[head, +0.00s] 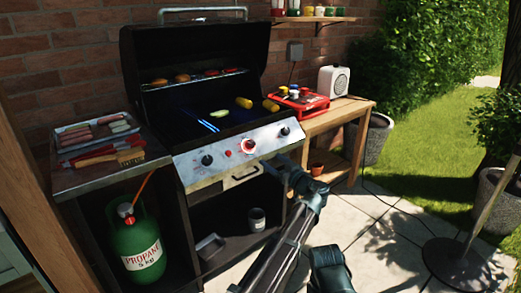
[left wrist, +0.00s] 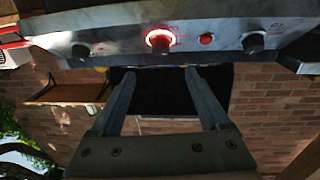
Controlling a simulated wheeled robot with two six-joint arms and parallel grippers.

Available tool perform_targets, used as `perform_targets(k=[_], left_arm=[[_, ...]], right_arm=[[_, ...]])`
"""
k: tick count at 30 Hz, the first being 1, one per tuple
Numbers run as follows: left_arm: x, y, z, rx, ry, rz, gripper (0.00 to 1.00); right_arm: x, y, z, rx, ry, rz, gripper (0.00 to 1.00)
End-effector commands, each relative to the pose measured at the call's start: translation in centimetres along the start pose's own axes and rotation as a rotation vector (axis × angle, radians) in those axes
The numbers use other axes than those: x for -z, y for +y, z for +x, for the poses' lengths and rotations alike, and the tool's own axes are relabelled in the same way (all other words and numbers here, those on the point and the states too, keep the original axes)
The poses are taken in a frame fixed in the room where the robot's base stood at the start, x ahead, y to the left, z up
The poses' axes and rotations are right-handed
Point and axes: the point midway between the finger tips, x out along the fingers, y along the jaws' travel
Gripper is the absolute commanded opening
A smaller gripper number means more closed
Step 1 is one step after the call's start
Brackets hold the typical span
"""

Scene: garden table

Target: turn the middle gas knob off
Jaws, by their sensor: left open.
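The middle gas knob (head: 248,146) sits on the grill's silver front panel (head: 187,169) with a red glowing ring around it. It also shows at the top of the left wrist view (left wrist: 160,41), which looks upside down. The knob's exact turn is too small to read. A left knob (head: 207,160) and a right knob (head: 285,131) are dark, without a glow. My left gripper (head: 274,164) is near the panel, below and right of the middle knob. In the left wrist view, its fingers (left wrist: 158,72) are apart and empty, pointing towards the middle knob.
A small red button (left wrist: 205,39) sits beside the middle knob. Blue flames (head: 195,120) show inside the open grill. A food tray (head: 80,153) is on the left shelf; a propane bottle (head: 138,243) stands below.

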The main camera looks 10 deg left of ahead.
Motion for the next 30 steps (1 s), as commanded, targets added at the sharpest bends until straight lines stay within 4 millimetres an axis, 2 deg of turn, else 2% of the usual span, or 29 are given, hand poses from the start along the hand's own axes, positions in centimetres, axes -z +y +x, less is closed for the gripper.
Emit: perform_targets(k=[4,7,21,30], left_arm=[[0.1,0.0,0.6,0.001,-0.001,0.0,0.79],[0.0,0.1,1.8,0.002,-0.001,0.001,0.79],[0.0,0.0,10.9,0.003,-0.003,0.001,0.79],[0.0,0.0,13.6,0.001,-0.003,0.001,0.79]], right_arm=[[0.0,0.0,-0.1,0.0,0.0,0.0,0.91],[0.0,0.0,-0.1,0.0,0.0,0.0,0.91],[0.0,0.0,-0.1,0.0,0.0,0.0,0.91],[0.0,0.0,-0.1,0.0,0.0,0.0,0.91]])
